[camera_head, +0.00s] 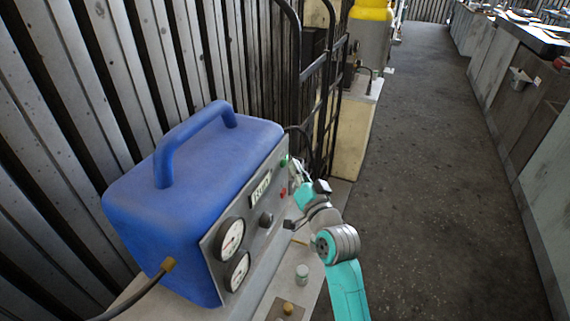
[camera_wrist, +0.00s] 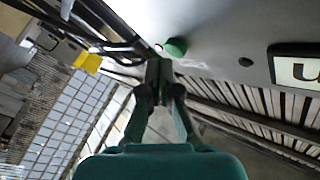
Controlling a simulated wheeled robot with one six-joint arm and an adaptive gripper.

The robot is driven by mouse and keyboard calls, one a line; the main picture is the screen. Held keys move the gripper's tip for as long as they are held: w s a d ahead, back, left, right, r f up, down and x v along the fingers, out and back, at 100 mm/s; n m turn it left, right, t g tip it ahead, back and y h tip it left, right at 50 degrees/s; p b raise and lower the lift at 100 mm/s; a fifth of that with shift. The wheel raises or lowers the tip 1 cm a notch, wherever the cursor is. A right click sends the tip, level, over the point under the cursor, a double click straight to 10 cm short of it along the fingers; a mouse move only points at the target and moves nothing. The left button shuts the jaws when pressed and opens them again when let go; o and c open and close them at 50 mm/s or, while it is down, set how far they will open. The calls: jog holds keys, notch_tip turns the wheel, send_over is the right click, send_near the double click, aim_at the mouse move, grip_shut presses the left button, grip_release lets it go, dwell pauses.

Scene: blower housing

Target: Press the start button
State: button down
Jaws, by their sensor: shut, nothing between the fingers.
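A blue machine (camera_head: 190,165) with a carrying handle stands on a bench, with a grey control panel (camera_head: 255,235) on its right side. A green button (camera_head: 284,160) is at the panel's far upper end; it shows in the wrist view (camera_wrist: 175,47) as a round green cap. A red button (camera_head: 283,192) is lower on the panel. My gripper (camera_wrist: 158,66) is shut and empty, its tips just beside the green button. I cannot tell if they touch it. In the head view my gripper (camera_head: 294,168) is at the panel's far end.
The panel carries two round gauges (camera_head: 231,239), a dark knob (camera_head: 266,219) and a label plate (camera_head: 261,188). A small grey cylinder (camera_head: 302,270) stands on the bench near my arm. A black metal rack (camera_head: 325,90) is behind the machine. The floor to the right is clear.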

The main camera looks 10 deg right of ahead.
jog(key=s+d, duration=0.3)
jog(key=d, duration=0.2)
jog(key=shift+s, duration=0.3)
jog(key=shift+f, duration=0.1)
dwell(0.7)
jog(key=s+a+f+n+g+h, duration=0.1)
jog(key=s+f+h, duration=0.1)
jog(key=s+f, duration=0.9)
jog(key=s+f+g+h, duration=0.1)
jog(key=s+f, duration=0.6)
jog(key=s, duration=0.7)
jog(key=s+r+n+g, duration=0.1)
jog(key=s+n, duration=0.1)
jog(key=s, duration=1.1)
jog(key=s+a+r+n+g, duration=0.1)
jog(key=s+n, duration=0.1)
jog(key=s, duration=1.1)
jog(key=shift+s+a+r+n+g, duration=0.15)
jog(key=shift+r+n+g, duration=0.15)
jog(key=shift+r, duration=0.1)
